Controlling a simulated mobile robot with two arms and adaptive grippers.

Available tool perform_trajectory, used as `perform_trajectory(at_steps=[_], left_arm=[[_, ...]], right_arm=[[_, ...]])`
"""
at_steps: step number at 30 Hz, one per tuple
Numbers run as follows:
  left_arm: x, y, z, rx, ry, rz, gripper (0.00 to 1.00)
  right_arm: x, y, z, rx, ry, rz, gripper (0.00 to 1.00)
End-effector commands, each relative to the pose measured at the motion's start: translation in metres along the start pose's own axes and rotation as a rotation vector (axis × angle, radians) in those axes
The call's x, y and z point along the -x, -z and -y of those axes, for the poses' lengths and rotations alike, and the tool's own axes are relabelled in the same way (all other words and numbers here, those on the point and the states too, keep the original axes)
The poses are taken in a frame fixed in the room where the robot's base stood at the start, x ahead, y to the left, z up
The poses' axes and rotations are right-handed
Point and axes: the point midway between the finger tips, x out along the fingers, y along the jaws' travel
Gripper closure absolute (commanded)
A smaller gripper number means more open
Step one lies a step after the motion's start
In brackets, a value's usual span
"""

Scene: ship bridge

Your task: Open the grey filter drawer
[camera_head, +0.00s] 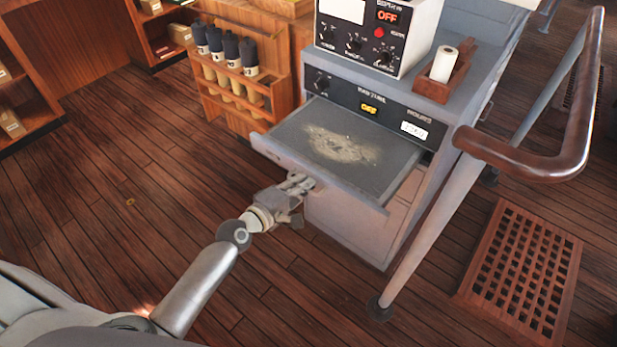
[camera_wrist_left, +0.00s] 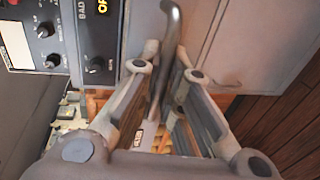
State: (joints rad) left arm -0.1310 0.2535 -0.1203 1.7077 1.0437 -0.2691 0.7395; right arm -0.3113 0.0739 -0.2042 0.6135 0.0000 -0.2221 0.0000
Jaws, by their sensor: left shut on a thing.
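The grey filter drawer (camera_head: 392,168) is pulled out from the grey cabinet (camera_head: 350,225), below the dark control panel. A pale dusty patch lies in the middle of its flat top. My left gripper (camera_head: 297,184) is at the drawer's front edge, and the handle there is mostly hidden by it in the head view. In the left wrist view, the fingers of my left gripper (camera_wrist_left: 168,75) are closed on a grey bar handle (camera_wrist_left: 171,22). My right gripper is in neither view.
A control box (camera_head: 380,30) and a wooden holder with a white roll (camera_head: 443,64) stand on the cabinet. A handrail (camera_head: 540,165) runs close on the right. A wooden rack (camera_head: 240,85) with dark-capped tubes stands behind left. Floor in front is clear.

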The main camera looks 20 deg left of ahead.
Motion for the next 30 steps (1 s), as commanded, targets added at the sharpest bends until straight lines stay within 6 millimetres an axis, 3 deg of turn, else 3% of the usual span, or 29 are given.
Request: perform_trajectory(at_steps=[6,18,19,21,30], left_arm=[[0.018,0.0,0.004,-0.001,0.002,0.002,1.0],[0.021,0.0,0.006,0.0,0.004,0.002,1.0],[0.021,0.0,0.006,0.0,0.005,0.002,0.91],[0.021,-0.001,0.007,0.0,0.005,0.002,0.83],[0.022,0.0,0.005,0.0,0.001,0.0,0.83]], right_arm=[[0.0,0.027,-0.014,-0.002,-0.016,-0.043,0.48],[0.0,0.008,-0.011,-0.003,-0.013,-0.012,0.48],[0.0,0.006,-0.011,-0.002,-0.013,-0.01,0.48],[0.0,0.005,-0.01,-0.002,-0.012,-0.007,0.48],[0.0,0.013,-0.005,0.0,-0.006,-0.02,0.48]])
